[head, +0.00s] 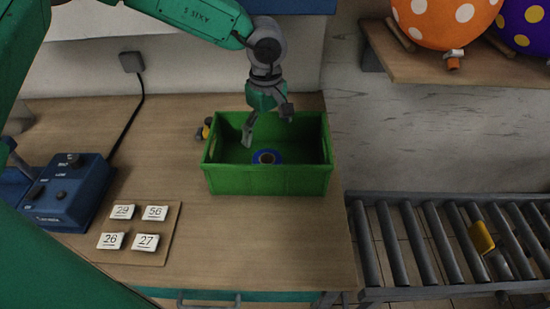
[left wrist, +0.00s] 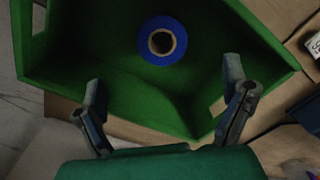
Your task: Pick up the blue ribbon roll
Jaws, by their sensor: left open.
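The blue ribbon roll (head: 267,157) lies flat in the green crate (head: 268,181), near its front wall. In the left wrist view the roll (left wrist: 162,41) shows as a blue ring with a tan core around a dark hole, ahead of the fingers. My left gripper (head: 266,132) hangs over the crate, pointing down, with its fingers apart and nothing between them. It also shows in the left wrist view (left wrist: 165,108), with the fingers wide apart on the near side of the roll. My right gripper is not in view.
The crate stands on a wooden table (head: 220,235). A blue control box (head: 68,195) and a board with number cards (head: 140,240) are at left. A roller conveyor (head: 420,245) is at right, with a yellow object (head: 482,238) on it. Balloons (head: 440,20) sit on a shelf above.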

